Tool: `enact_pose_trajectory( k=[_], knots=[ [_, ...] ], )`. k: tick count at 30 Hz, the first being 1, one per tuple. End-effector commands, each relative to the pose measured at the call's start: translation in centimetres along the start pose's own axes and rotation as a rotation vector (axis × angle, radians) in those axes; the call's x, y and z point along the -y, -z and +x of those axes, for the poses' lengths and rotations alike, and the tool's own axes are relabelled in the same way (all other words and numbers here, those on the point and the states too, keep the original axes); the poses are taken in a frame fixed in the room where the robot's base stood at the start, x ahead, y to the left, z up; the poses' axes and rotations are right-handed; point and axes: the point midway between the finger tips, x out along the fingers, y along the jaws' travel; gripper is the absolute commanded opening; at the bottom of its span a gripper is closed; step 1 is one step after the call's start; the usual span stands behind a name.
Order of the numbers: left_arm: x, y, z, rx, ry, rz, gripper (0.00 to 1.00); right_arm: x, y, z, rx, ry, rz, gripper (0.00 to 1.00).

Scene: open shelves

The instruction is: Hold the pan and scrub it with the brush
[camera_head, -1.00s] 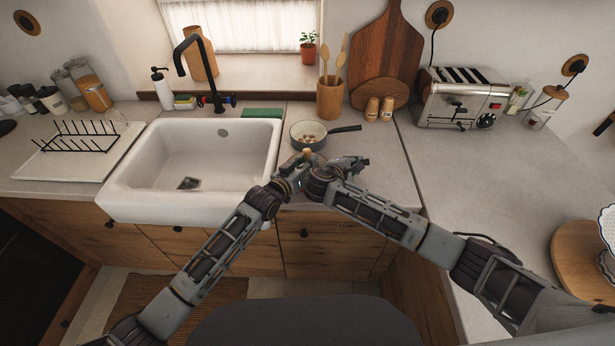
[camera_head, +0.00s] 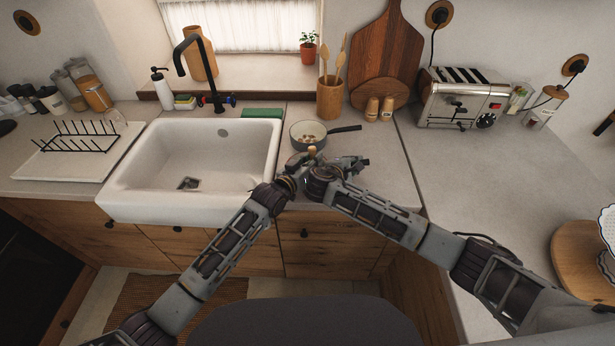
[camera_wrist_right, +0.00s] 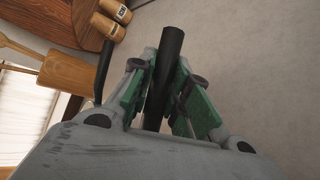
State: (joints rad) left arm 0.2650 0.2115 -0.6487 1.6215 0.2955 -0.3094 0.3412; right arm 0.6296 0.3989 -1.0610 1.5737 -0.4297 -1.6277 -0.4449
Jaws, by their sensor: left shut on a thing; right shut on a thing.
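The pale pan (camera_head: 306,136) sits on the counter right of the sink, with brownish spots inside and a dark handle (camera_head: 345,129) pointing right. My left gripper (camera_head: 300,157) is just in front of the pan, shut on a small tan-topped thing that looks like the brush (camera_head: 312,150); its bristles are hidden. My right gripper (camera_head: 354,161) is close beside it, to the right. In the right wrist view its green finger pads (camera_wrist_right: 164,92) are shut on a dark round handle (camera_wrist_right: 169,55); I cannot tell clearly which object it belongs to.
A utensil pot (camera_head: 330,98), cutting boards (camera_head: 387,45), two shakers (camera_head: 372,109) and a toaster (camera_head: 460,97) stand behind.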

Motion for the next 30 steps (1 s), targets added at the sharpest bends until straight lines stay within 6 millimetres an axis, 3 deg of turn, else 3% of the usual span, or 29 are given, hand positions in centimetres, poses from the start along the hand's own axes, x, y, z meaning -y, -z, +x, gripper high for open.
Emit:
enact_pose_trajectory(
  k=[12,30],
  knots=[
    [0.0,0.5,1.3,-0.002,-0.001,0.000,0.00,-0.1,0.1,-0.1,-0.003,-0.001,0.001,0.00],
    [0.0,0.2,0.4,-0.002,0.000,0.000,0.00,0.0,0.1,-0.1,-0.002,0.000,0.000,0.00]
  ],
)
